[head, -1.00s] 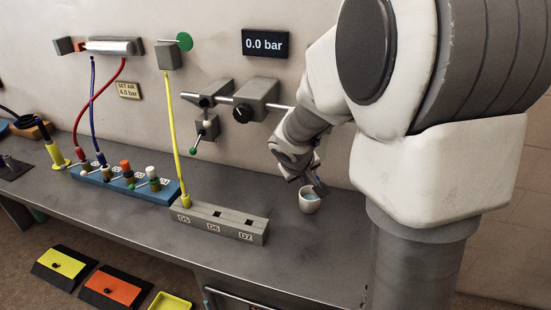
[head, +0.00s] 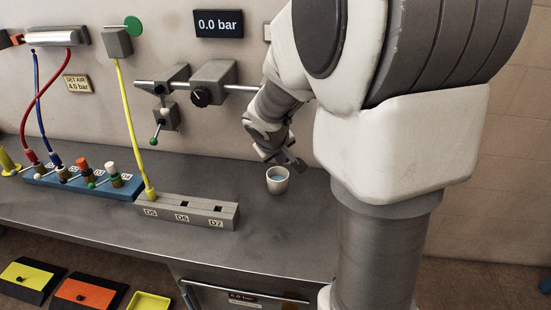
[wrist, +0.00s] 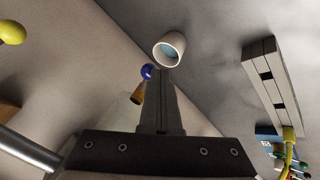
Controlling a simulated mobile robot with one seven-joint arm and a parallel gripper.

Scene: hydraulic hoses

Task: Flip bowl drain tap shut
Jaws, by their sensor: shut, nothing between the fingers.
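My gripper (head: 296,166) is shut and empty, pointing down just above and right of a small white cup (head: 277,180) in the head view. In the wrist view the closed fingertips (wrist: 160,74) lie beside a blue ball knob (wrist: 147,72) on a brass-coloured stem (wrist: 137,93), which looks like the drain tap. I cannot tell whether the fingers touch it. A pale, translucent shape, perhaps the bowl (wrist: 121,110), is partly hidden behind the gripper. The cup (wrist: 169,50) holds bluish liquid. In the head view my arm hides the tap and bowl.
A wall pipe with a grey regulator (head: 210,84) and a green-knobbed lever valve (head: 160,120) is left of my arm. A grey socket block (head: 187,211) and a blue manifold (head: 80,183) sit on the bench. The display (head: 219,24) reads 0.0 bar. Bare bench surrounds the cup.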

